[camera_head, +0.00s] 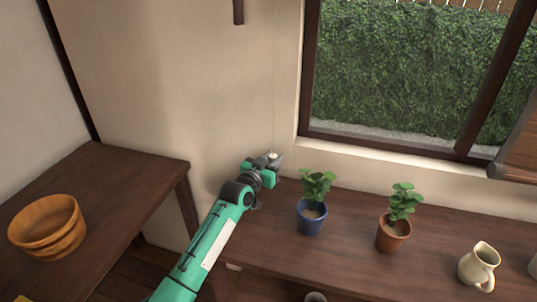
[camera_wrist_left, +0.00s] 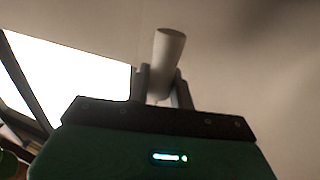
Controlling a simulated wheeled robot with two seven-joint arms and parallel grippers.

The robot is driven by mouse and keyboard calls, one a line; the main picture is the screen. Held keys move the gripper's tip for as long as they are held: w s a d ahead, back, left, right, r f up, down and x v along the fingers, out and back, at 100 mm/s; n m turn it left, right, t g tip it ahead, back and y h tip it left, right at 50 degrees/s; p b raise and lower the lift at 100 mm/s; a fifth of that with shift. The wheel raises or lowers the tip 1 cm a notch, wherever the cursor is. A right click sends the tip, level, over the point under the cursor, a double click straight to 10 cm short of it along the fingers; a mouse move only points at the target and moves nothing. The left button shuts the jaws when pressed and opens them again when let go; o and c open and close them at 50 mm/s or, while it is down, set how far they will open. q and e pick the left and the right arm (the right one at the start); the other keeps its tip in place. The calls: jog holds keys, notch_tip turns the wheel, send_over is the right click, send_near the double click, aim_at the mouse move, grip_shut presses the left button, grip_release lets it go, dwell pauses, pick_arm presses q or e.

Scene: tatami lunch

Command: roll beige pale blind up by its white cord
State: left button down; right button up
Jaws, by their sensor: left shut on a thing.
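The white cord (camera_head: 275,80) hangs as a thin line down the beige wall, left of the window. My left gripper (camera_head: 274,159) is at its lower end, shut on the cord's pale end knob. In the left wrist view, the knob (camera_wrist_left: 167,55) shows as a whitish cylinder between the two fingers (camera_wrist_left: 160,88). The beige blind is not visible; the part of the window in view is uncovered. My right gripper is not in view.
A dark wooden counter (camera_head: 260,235) below the window holds a blue-potted plant (camera_head: 311,218), a terracotta-potted plant (camera_head: 393,233) and a cream jug (camera_head: 478,267). A wooden bowl (camera_head: 47,228) stands on a table at left. The wall around the cord is clear.

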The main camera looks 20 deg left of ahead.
pick_arm(q)
jog(key=shift+f, duration=0.4)
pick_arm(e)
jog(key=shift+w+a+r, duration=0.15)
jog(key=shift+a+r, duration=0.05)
pick_arm(q)
jog(key=shift+s, duration=0.1)
jog(key=c, duration=1.3)
grip_release()
jog(key=shift+o, duration=0.2)
jog(key=v, duration=1.3)
jog(key=shift+s, duration=0.35)
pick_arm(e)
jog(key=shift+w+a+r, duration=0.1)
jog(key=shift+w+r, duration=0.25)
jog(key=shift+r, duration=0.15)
pick_arm(q)
jog(key=shift+a, duration=0.1)
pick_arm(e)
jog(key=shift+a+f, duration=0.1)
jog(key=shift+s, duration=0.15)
